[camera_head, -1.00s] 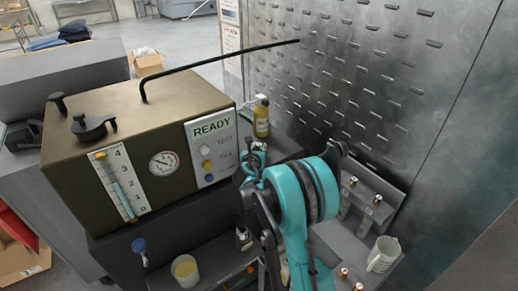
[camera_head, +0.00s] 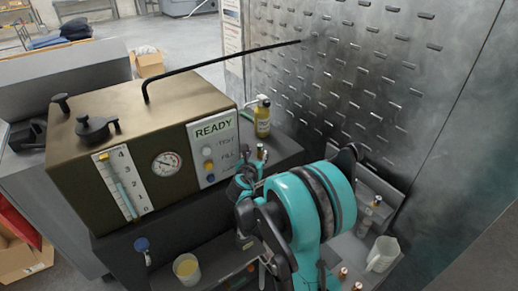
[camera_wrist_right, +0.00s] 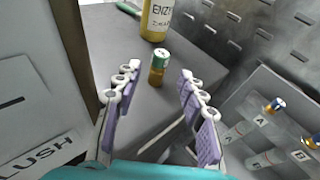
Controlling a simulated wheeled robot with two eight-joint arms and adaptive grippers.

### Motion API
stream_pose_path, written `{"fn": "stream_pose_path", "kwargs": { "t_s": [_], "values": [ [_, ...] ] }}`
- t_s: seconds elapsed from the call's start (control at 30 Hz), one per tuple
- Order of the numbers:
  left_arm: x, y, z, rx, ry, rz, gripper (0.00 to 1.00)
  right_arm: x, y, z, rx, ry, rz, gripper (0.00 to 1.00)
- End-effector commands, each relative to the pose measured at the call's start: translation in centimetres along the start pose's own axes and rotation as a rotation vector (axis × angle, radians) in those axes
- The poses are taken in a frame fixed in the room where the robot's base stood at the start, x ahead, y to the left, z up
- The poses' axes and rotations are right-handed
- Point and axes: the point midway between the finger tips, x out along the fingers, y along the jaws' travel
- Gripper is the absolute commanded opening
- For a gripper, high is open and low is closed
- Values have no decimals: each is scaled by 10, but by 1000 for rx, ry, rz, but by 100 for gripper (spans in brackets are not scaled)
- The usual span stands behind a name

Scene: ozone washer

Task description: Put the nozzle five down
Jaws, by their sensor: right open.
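A small brass nozzle with a green top stands upright on the grey ledge beside the machine, in the head view (camera_head: 261,152) and in the right wrist view (camera_wrist_right: 158,69). Its number cannot be read. My right gripper (camera_head: 247,178) is open and empty. In the right wrist view its two purple-padded fingers (camera_wrist_right: 155,93) are spread apart, with the nozzle standing free just beyond the fingertips, touched by neither. My left gripper is not in view.
A yellow enzyme bottle (camera_head: 262,118) stands just behind the nozzle. The brown READY machine (camera_head: 130,130) is to the left. A lettered rack (camera_wrist_right: 260,118) with nozzles lies at the right. A white jug (camera_head: 381,254) and a beaker (camera_head: 187,270) are nearer.

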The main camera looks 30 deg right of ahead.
Motion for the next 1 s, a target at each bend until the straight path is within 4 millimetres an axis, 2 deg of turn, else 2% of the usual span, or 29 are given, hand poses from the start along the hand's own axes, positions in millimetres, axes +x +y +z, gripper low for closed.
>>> {"fn": "stream_pose_path", "kwargs": {
  "t_s": [0.03,0.1,0.33,0.47,0.57,0.67,0.9,1.0],
  "values": [
    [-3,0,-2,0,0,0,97,-12,1,1,-1,0,3,41],
    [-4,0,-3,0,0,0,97,-23,0,1,0,0,1,41],
    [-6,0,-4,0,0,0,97,-45,-1,1,26,7,0,41],
    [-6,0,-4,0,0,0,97,-62,-5,2,197,55,3,41],
    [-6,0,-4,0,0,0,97,-91,-12,1,487,141,-6,41],
    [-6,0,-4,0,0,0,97,-132,-21,-7,878,263,-49,41],
    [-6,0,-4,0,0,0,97,-240,-35,-48,1770,559,-316,41],
    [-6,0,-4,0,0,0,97,-282,-37,-68,2067,659,-484,41]
  ]
}}
